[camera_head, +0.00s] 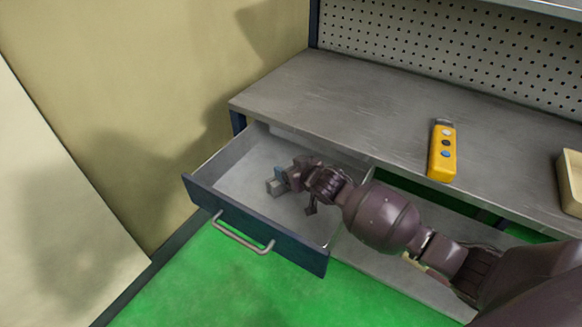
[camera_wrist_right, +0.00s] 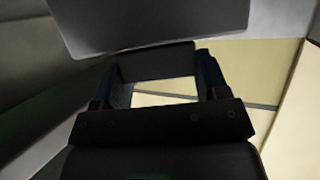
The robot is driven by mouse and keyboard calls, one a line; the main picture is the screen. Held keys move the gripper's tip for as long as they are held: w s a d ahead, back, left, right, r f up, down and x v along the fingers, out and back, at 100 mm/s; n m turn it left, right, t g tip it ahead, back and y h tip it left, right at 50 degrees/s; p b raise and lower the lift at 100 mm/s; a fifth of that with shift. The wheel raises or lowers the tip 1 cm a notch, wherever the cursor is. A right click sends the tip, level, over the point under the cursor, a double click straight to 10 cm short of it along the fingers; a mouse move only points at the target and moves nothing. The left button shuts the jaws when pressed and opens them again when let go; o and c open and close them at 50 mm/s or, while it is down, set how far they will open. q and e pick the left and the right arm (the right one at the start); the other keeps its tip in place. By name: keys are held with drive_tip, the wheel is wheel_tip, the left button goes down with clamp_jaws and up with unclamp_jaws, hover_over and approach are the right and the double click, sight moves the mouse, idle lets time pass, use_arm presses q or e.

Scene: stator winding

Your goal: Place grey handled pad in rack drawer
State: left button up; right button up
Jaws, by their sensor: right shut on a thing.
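The rack drawer (camera_head: 232,188) is pulled out under the bench at the left, with a dark blue front and a pale grey floor. My right arm reaches into it from the right. My right gripper (camera_head: 279,182) is inside the drawer's outline and is shut on the grey handled pad (camera_head: 273,188), seen as a small grey block at the fingertips. In the right wrist view a flat grey plate of the pad (camera_wrist_right: 150,22) lies beyond the fingers (camera_wrist_right: 157,75), with a dark grey part between them. I cannot tell whether the pad touches the drawer floor. My left gripper is out of view.
A grey metal bench top (camera_head: 345,92) runs above the drawer, with a yellow handheld device (camera_head: 442,153) on it. A beige bin (camera_head: 571,182) sits at its right end. A wall (camera_head: 150,80) stands close to the drawer's left. The drawer's bar handle (camera_head: 240,238) faces the green floor.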

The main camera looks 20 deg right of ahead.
drive_tip(key=o, duration=1)
drive_tip(key=shift+f, duration=0.1)
drive_tip(key=shift+o, duration=0.9)
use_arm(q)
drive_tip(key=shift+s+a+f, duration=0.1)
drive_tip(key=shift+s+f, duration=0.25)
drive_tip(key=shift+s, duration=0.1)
use_arm(e)
drive_tip(key=shift+r, duration=0.25)
drive_tip(key=shift+s+d+r, duration=0.1)
drive_tip(key=shift+s, duration=0.2)
use_arm(q)
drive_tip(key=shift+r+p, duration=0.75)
drive_tip(key=shift+p, duration=0.2)
use_arm(e)
drive_tip(key=v, duration=0.7)
